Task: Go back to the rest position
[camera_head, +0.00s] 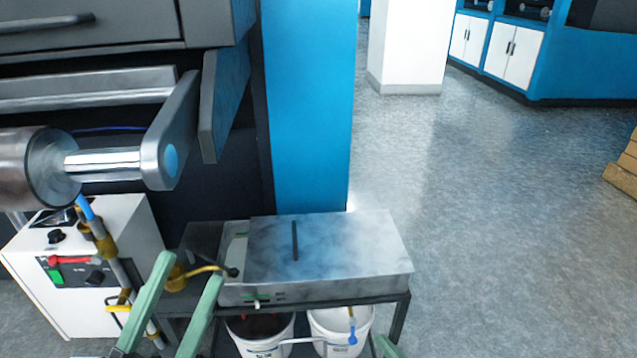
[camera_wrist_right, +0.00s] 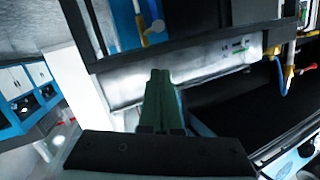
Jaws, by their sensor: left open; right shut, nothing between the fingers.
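My left gripper (camera_head: 191,268) has its two green fingers spread apart at the bottom left of the head view, in front of a steel tank. Nothing is between the fingers. My right gripper (camera_wrist_right: 160,75) shows in the right wrist view with its green fingers together and nothing held. In the head view only a small green piece of it (camera_head: 386,346) shows at the bottom edge, right of the buckets. The rest of both arms is out of the head view.
The lidded steel tank (camera_head: 330,250) sits on a dark stand, with white buckets (camera_head: 342,325) below. A white control box (camera_head: 85,265) and pipes stand at left, under a roller (camera_head: 40,170). A blue column (camera_head: 308,110) rises behind the tank. Grey floor at right is open.

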